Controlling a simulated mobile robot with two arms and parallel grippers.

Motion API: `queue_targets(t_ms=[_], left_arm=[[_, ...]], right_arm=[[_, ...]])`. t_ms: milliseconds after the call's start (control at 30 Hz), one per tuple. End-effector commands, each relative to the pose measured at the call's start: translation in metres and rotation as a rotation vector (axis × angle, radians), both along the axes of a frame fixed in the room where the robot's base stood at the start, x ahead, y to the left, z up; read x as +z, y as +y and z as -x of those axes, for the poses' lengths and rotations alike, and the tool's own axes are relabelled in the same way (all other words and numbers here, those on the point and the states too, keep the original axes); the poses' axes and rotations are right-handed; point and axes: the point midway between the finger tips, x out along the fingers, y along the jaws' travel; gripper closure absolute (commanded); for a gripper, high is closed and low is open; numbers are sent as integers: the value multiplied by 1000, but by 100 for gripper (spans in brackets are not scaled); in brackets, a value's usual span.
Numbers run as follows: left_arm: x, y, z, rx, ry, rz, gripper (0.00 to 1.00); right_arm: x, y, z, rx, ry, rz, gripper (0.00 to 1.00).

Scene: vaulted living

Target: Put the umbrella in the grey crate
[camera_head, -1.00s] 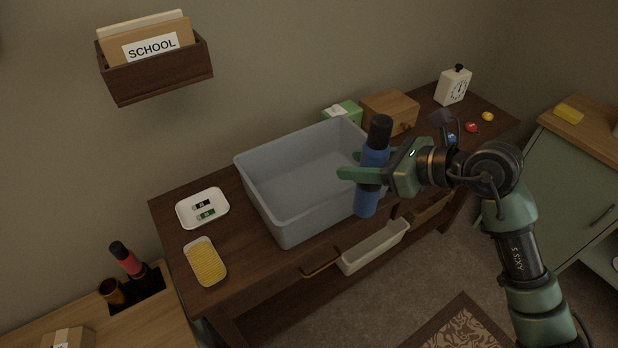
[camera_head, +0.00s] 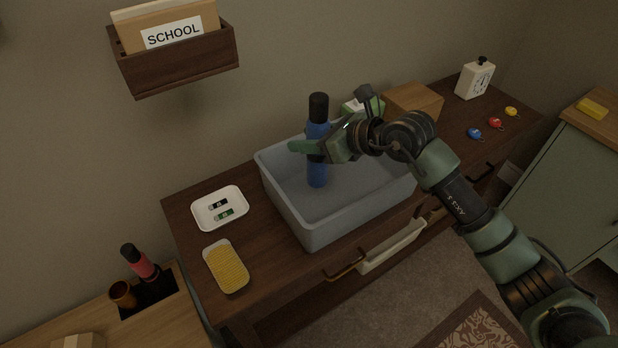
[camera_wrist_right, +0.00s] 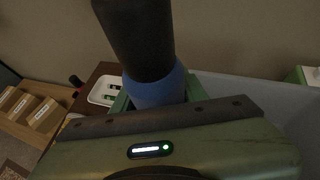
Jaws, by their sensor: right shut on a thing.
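A blue folded umbrella with a black handle (camera_head: 318,132) stands upright in my right gripper (camera_head: 312,150), which is shut around it. Its lower end is over or inside the grey crate (camera_head: 330,225); I cannot tell whether it touches the crate's floor. In the right wrist view the umbrella (camera_wrist_right: 155,90) rises between the fingers, black part uppermost. The grey crate stands open on the dark wooden table, and its wall shows at the right of the wrist view (camera_wrist_right: 250,88). My left gripper is not in view.
A white tray with two small batteries (camera_head: 220,207) and a yellow sponge-like item in a dish (camera_head: 227,267) lie left of the crate. A green-and-white box (camera_head: 362,106) and a wooden box (camera_head: 412,103) stand behind it. A wall holder marked SCHOOL (camera_head: 175,65) hangs above.

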Motion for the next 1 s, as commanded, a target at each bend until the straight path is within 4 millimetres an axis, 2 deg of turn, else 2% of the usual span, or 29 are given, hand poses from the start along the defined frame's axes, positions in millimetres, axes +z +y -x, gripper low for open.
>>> queue_targets(t_ms=[33, 100, 367, 600, 1000], left_arm=[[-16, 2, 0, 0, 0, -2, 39], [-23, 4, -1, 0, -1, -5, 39], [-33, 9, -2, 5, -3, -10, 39], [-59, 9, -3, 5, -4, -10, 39], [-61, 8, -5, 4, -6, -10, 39]], right_arm=[[-19, 0, 0, 0, -2, -3, 100], [-29, 0, 0, 0, -3, -4, 100], [-46, 0, 0, 0, -3, -4, 100], [-83, 0, 0, 0, -2, -3, 100], [-86, 0, 0, 0, -4, -2, 100]])
